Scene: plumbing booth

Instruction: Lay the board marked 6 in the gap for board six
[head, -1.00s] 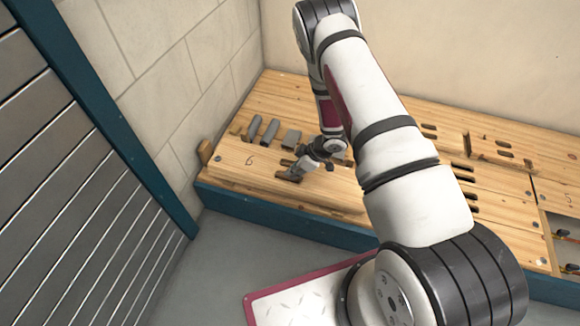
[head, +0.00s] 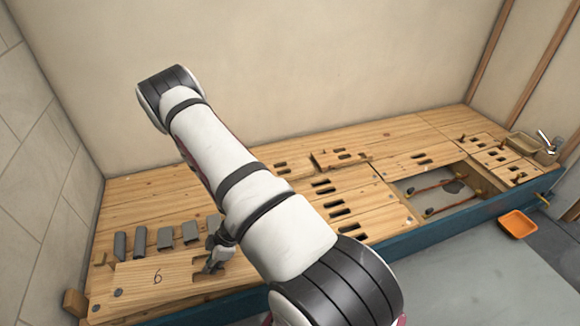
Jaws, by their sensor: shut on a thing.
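My gripper (head: 210,264) is shut on the board near a slot right of the numeral. My arm hides the board's right part. I cannot tell whether the board rests on the deck or hangs just above it. An open gap (head: 447,203) shows in the deck at the right, with copper pipes and a dark patch inside. It is the only large opening in view; no number for it is readable.
Grey blocks (head: 138,241) stand in a row behind the board. A slotted wooden piece (head: 341,158) lies raised on the deck (head: 400,130). A metal tap (head: 546,141) is at the far right.

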